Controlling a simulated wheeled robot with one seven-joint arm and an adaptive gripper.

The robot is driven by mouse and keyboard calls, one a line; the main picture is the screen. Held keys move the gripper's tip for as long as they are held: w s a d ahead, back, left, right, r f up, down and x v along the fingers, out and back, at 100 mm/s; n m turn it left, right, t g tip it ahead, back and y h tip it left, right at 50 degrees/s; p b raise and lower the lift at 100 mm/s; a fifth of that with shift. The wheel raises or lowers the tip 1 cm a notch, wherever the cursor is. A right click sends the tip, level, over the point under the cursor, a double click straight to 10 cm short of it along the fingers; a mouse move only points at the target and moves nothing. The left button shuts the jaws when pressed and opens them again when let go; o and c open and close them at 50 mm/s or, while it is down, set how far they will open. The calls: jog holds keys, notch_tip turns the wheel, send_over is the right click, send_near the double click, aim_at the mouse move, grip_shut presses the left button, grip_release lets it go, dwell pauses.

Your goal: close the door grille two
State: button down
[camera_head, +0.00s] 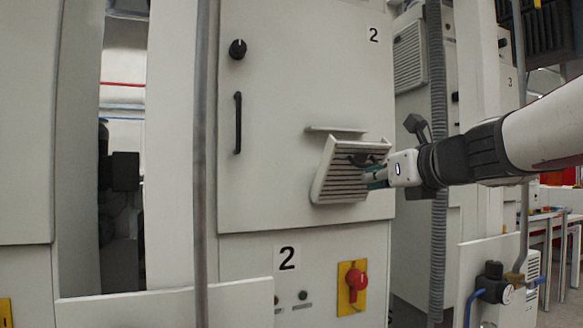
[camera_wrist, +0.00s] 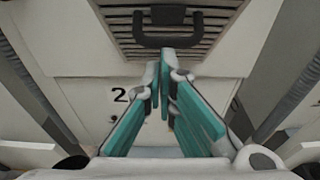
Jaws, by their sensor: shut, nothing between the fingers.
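The door grille two (camera_head: 338,182) is a pale slatted panel on the cabinet door (camera_head: 290,90) marked 2. It stands out at a tilt from the door face, below a thin ledge (camera_head: 335,130). It has a dark handle, seen clearly at the top of the wrist view (camera_wrist: 168,40), where the slats (camera_wrist: 225,33) show behind it. My gripper (camera_head: 372,176) is at the right side of the grille, close to the handle. In the wrist view my gripper (camera_wrist: 165,66) has its teal fingers shut and empty, with tips just below the handle. I cannot tell whether they touch the grille.
The door has a black knob (camera_head: 238,49) and a black vertical handle (camera_head: 238,122). Below is a panel with a red switch (camera_head: 356,280). A grey pole (camera_head: 200,150) stands in front at left, and a corrugated hose (camera_head: 439,230) runs down at right.

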aim_at(361, 144)
jog(key=shift+g, duration=0.6)
jog(key=w+r+p, duration=0.1)
jog(key=p, duration=0.2)
jog(key=w+a+r+p, duration=0.1)
jog(key=r+p, duration=0.1)
jog(key=p, duration=0.1)
jog(key=w+r+p, duration=0.1)
jog(key=r+p, duration=0.1)
jog(key=p, duration=0.2)
jog(key=shift+w+a+r, duration=0.1)
jog(key=shift+w+a, duration=0.05)
jog(key=shift+w, duration=0.1)
jog(key=shift+w+a+r+p, duration=0.15)
jog(key=shift+w+r+p, duration=0.15)
jog(key=shift+w+p, duration=0.15)
jog(key=shift+w+a+r+p, duration=0.1)
jog(key=shift+w+r+p, duration=0.25)
jog(key=shift+w, duration=0.3)
